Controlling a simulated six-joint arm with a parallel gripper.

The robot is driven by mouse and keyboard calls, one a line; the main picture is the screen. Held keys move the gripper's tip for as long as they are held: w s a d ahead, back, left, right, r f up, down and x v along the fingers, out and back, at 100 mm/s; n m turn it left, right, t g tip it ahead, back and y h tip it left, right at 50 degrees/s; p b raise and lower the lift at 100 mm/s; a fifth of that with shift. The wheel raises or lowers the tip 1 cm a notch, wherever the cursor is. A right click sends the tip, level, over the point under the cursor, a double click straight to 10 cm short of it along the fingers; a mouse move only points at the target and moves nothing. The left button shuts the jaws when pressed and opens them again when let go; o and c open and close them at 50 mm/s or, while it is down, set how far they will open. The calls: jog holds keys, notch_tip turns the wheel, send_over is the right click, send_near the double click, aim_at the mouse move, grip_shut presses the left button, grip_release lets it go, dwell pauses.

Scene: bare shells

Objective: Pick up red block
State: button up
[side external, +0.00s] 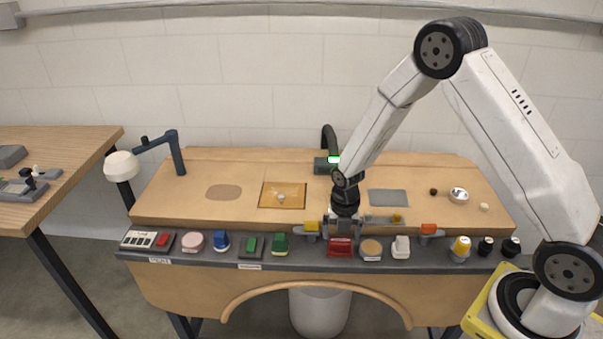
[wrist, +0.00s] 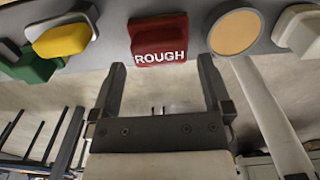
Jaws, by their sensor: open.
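The red block (side external: 340,248) sits on the dark strip along the bench's front edge. In the wrist view the red block (wrist: 158,33) bears the white word "ROUGH" and shows at the top middle. My gripper (wrist: 161,66) is open and empty, its two fingers spread to either side of the block's width and apart from it in the picture. In the side external view my gripper (side external: 342,225) hangs just above and behind the red block, and its fingertips are hard to make out there.
A green block (side external: 280,244) and a yellow piece (side external: 311,226) stand left of the red block. A tan disc (side external: 371,247) and a white block (side external: 401,247) stand close on its right. The wooden bench top (side external: 230,212) is mostly clear.

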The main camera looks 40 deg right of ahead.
aim_at(340, 240)
jog(key=shift+f, duration=1.85)
jog(key=c, duration=1.1)
jog(key=shift+r, duration=0.15)
jog(key=shift+r, duration=0.7)
jog(key=s+r, duration=0.3)
jog(key=s, duration=0.1)
jog(key=s+r, duration=0.4)
jog(key=s, duration=0.1)
jog(key=s+r, duration=0.4)
jog(key=s, duration=0.1)
jog(key=shift+a+r, duration=0.2)
jog(key=shift+a, duration=0.15)
